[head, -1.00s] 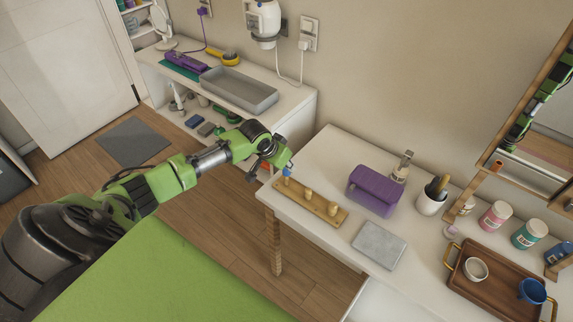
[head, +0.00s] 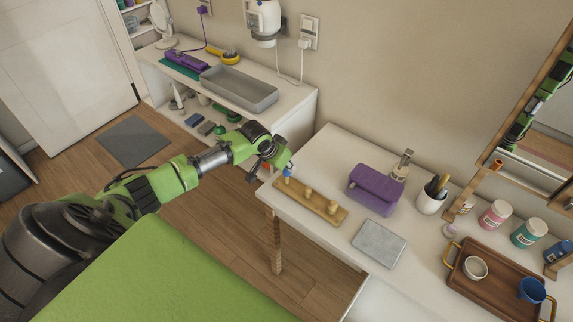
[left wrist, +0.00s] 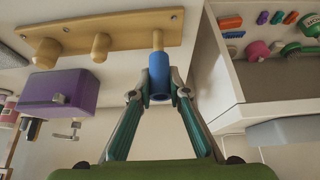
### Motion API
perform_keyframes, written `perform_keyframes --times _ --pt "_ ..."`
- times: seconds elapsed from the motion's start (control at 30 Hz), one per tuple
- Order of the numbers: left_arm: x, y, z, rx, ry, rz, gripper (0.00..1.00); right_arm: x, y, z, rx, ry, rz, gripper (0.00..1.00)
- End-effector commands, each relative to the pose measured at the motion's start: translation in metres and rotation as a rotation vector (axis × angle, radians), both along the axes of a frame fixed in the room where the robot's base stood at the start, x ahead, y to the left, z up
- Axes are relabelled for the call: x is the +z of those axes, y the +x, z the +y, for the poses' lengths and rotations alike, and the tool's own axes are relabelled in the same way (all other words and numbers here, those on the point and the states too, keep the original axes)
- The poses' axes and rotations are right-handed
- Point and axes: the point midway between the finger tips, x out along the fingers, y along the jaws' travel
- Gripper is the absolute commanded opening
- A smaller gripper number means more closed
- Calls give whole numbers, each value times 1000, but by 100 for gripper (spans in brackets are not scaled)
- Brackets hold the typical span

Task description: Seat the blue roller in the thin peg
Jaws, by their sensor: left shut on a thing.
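The blue roller (left wrist: 159,75) is an upright-looking hollow cylinder held between the fingertips of my left gripper (left wrist: 160,88). In the head view my left gripper (head: 285,172) is at the left end of the wooden peg board (head: 327,210), with a little of the blue roller (head: 287,171) showing. The thin peg (left wrist: 158,41) is in line with the roller and meets its board-side end in the left wrist view. I cannot tell how far the roller is around it. Two thicker pegs (left wrist: 101,46) (left wrist: 47,52) on the board are bare. My right gripper is not in view.
A purple box (head: 374,190) and a grey slab (head: 379,243) are right of the board. A cup with brushes (head: 431,200) and a wooden tray (head: 492,282) stand farther right. A shelf unit (head: 300,105) stands behind my left arm.

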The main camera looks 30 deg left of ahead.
Motion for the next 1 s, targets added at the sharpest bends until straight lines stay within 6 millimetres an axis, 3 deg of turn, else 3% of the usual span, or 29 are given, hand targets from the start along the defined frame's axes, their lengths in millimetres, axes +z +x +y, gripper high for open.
perform_keyframes --times 1.0 --pt "-27 0 0 0 0 0 6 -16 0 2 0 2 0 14"
